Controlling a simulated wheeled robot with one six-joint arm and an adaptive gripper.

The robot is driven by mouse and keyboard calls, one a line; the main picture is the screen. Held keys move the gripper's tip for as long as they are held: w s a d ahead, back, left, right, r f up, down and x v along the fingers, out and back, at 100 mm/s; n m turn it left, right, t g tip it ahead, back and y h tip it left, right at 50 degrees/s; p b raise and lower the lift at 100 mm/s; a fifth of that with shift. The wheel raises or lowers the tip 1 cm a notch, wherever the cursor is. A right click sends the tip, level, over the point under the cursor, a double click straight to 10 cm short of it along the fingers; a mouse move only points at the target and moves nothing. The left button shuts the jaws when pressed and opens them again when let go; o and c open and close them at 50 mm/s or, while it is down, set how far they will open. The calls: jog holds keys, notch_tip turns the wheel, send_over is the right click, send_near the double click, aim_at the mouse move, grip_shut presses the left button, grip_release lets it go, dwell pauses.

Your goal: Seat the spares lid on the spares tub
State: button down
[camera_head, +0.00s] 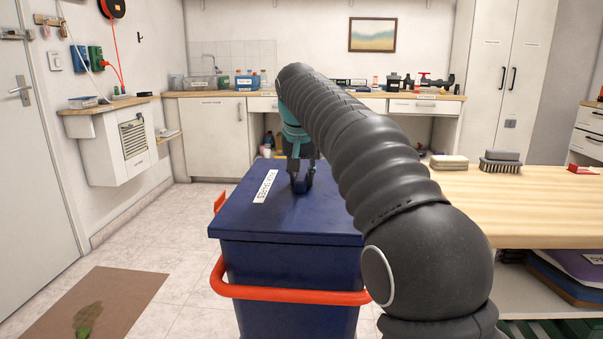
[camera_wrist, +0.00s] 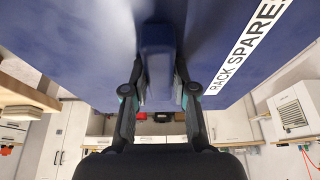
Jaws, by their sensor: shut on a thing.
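The spares lid (camera_head: 244,219) is dark blue with a white label, and in the head view it lies over the top of the blue spares tub (camera_head: 290,265). It looks about level; my arm hides its right part, so I cannot tell whether it is fully down all round. My gripper (camera_head: 301,187) points down at the middle of the lid and is shut on its raised handle. In the wrist view the lid (camera_wrist: 90,50) fills the upper part, with the label at right, and the fingers (camera_wrist: 158,90) close on both sides of the handle bar.
An orange rail (camera_head: 290,296) runs round the tub's front. A wooden bench (camera_head: 530,205) with a sponge block (camera_head: 449,162) and a brush (camera_head: 500,162) stands close at right. A brown mat (camera_head: 95,305) lies on the floor at left.

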jog(key=shift+f+b, duration=0.4)
jog(key=shift+f, duration=0.5)
dwell(0.9)
jog(key=c, duration=0.8)
grip_release()
jog(key=shift+c, duration=0.2)
jog(key=v, duration=1.1)
jog(key=shift+s+r, duration=0.15)
jog(key=shift+r, duration=0.1)
jog(key=shift+s+r, duration=0.1)
jog(key=shift+r, duration=0.1)
jog(key=shift+d, duration=0.1)
